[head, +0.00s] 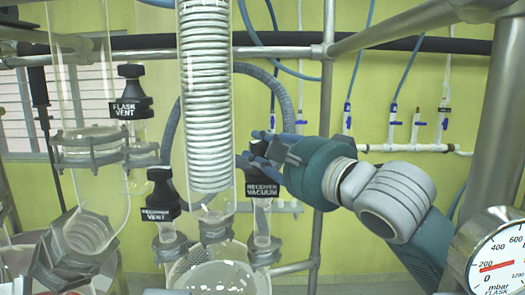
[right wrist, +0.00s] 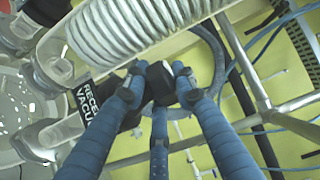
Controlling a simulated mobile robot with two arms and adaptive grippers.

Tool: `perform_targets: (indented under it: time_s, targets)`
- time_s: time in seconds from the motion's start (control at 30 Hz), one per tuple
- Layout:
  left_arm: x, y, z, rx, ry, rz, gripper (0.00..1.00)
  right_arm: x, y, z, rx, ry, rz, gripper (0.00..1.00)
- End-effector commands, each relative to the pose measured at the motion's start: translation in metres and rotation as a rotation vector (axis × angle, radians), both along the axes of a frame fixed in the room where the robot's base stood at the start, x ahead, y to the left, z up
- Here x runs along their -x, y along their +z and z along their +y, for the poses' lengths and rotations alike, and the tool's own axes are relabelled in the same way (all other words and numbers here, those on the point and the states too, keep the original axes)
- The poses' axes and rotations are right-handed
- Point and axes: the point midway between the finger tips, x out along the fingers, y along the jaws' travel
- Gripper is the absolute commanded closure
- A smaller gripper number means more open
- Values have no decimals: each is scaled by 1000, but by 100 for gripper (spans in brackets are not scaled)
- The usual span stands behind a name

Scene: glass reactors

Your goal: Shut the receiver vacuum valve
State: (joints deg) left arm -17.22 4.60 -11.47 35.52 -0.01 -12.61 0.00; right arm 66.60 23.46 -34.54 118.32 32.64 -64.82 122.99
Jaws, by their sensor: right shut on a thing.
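The receiver vacuum valve (head: 261,190) is a black knob with a white-lettered label, on a glass stem right of the coil condenser. My right gripper (head: 258,150) comes in from the right and is shut at the top of this valve. In the right wrist view its blue fingers (right wrist: 157,85) close around the black valve knob (right wrist: 158,72), and the label (right wrist: 88,100) shows to the left. The fingers partly hide the knob, and I cannot tell how far the valve is turned. My left gripper is not in view.
The flask vent valve (head: 130,105) and receiver vent valve (head: 160,190) stand to the left. The glass coil condenser (head: 205,100) is close beside the gripper. A metal post (head: 325,120) and a blue-grey hose (head: 285,95) are behind. A pressure gauge (head: 495,260) is at lower right.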

Motion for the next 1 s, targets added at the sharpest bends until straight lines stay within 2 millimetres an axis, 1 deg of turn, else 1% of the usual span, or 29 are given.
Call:
perform_targets:
  time_s: [0.03, 0.27, 0.3, 0.37, 0.4, 0.67, 0.77, 0.87, 1.0]
  targets:
    - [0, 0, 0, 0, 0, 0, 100, 0, -5, 1, 4, 2, 11, 100]
    - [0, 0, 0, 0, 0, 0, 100, 0, -5, 1, 3, 3, 12, 100]
    - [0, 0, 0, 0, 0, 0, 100, 0, -5, 1, 4, 3, 12, 68]
    - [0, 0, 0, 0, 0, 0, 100, 0, -5, 1, 4, 3, 11, 56]
    - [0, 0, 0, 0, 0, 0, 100, 0, -4, 1, 3, 3, 10, 54]
    - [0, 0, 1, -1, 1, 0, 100, 0, -1, 0, 1, 1, 4, 54]
    - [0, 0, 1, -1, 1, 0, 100, 0, 6, 1, -1, 2, 2, 54]
    - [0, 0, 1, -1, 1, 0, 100, 0, 22, 1, -1, 2, 0, 54]
    - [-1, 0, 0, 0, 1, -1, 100, 1, 54, 1, -7, 4, -9, 54]
